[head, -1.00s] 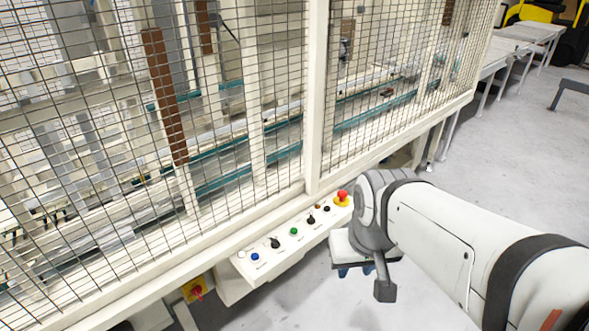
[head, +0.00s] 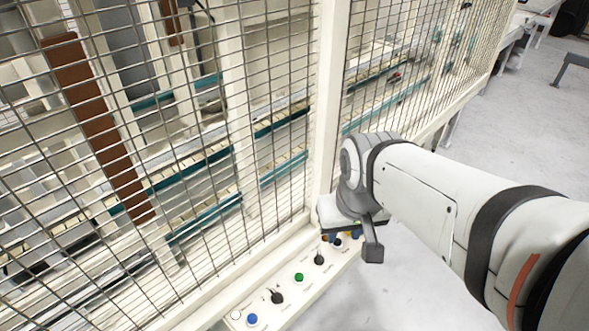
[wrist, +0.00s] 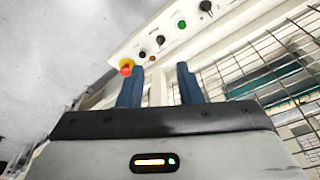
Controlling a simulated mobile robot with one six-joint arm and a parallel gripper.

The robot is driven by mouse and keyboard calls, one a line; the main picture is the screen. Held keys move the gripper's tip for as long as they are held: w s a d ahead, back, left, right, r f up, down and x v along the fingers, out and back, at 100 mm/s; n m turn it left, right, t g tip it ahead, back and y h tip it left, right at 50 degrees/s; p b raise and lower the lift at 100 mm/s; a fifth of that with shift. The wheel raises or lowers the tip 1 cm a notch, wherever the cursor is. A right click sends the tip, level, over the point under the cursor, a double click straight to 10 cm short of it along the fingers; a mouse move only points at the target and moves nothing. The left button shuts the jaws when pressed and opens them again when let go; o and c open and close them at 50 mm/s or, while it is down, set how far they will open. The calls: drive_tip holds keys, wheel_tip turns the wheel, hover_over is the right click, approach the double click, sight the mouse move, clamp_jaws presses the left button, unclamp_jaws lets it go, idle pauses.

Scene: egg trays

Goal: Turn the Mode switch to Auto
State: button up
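A white control panel (head: 262,300) sits low along the fence and carries two black selector switches. One switch (head: 319,259) is right of the green button (head: 299,277); the other switch (head: 277,296) is left of it. The labels are too small to read, so I cannot tell which is Mode. In the wrist view the switches show as one (wrist: 161,41) near the top middle and one (wrist: 206,7) at the top edge. My gripper (wrist: 159,80) is open and empty, its blue fingers apart. In the head view it hangs over the panel's right end, partly hidden by my wrist.
The panel also bears a blue button (head: 252,320), a white button (head: 236,315) and a small black knob (head: 338,242). A red emergency stop (wrist: 126,66) shows close to the fingers in the wrist view. The wire mesh fence (head: 232,130) rises behind the panel. Grey floor (head: 420,300) lies open right.

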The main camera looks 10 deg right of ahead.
drive_tip(key=shift+s, duration=0.1)
drive_tip(key=m+g+b, duration=0.1)
drive_tip(key=g+b, duration=0.2)
drive_tip(key=b, duration=0.9)
hover_over(320, 258)
wheel_tip(320, 258, down, 22)
drive_tip(key=shift+r, duration=0.15)
wheel_tip(320, 258, down, 8)
drive_tip(key=shift+r+b, duration=0.15)
drive_tip(key=shift+b, duration=0.8)
clamp_jaws()
